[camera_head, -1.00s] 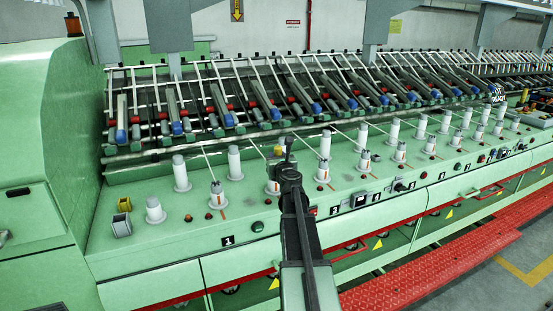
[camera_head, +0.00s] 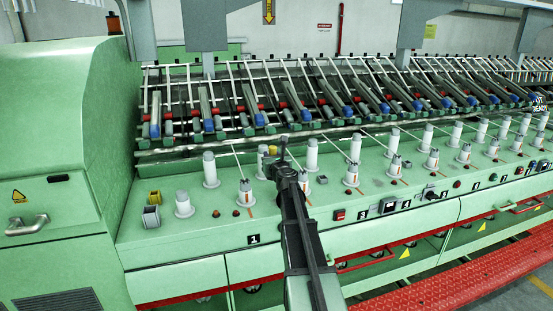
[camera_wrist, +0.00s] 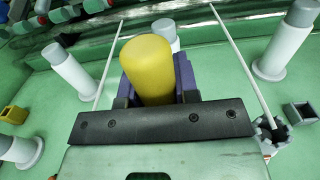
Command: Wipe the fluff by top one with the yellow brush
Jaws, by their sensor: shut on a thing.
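My gripper (camera_head: 281,152) is raised over the green machine deck, near the left end of the spindle row. It is shut on the yellow brush (camera_wrist: 147,68), whose rounded yellow body stands between the dark purple fingers in the wrist view. A small part of the brush (camera_head: 272,150) shows behind the gripper in the head view. A white bobbin (camera_head: 263,162) stands just left of and behind it. The bobbin (camera_wrist: 166,36) behind the brush in the wrist view is partly hidden. I cannot make out any fluff in either view.
White bobbins, including one at the left (camera_head: 210,170), stand in rows on the deck (camera_head: 200,232). A yellow cup (camera_head: 154,197) and a grey cup (camera_head: 151,217) sit at the left end. Thin slanted rods rise behind. A green cabinet (camera_head: 60,150) closes the left side.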

